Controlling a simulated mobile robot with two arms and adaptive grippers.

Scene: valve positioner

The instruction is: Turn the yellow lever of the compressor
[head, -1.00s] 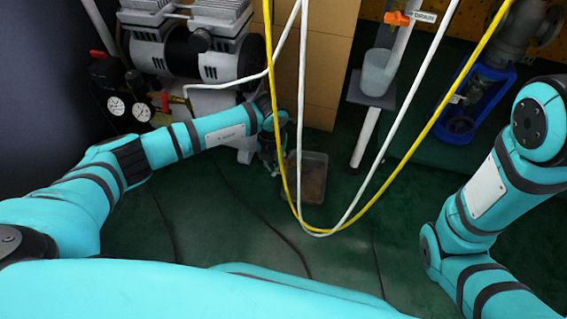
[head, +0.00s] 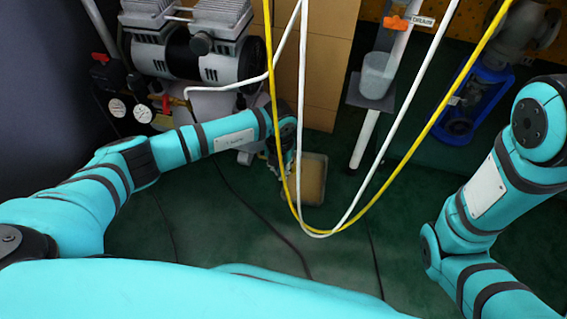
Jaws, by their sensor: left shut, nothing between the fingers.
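The compressor (head: 195,50) stands at the upper left, with a silver and black motor body and a white tank partly hidden by my left arm. A red knob (head: 165,103) and two white gauges (head: 130,111) sit at its left side. My left gripper (head: 284,172) points down, small and dark, right of and below the compressor, beside a clear box. It is shut and empty. My right arm shows at the right edge, but its gripper is not in view.
Yellow (head: 430,130) and white (head: 395,140) hoses hang in a loop in front of the left gripper area. The clear box (head: 318,178) stands on the green floor. An orange drain valve (head: 396,23) and a blue tray (head: 475,108) are at the upper right. Dark cables cross the floor.

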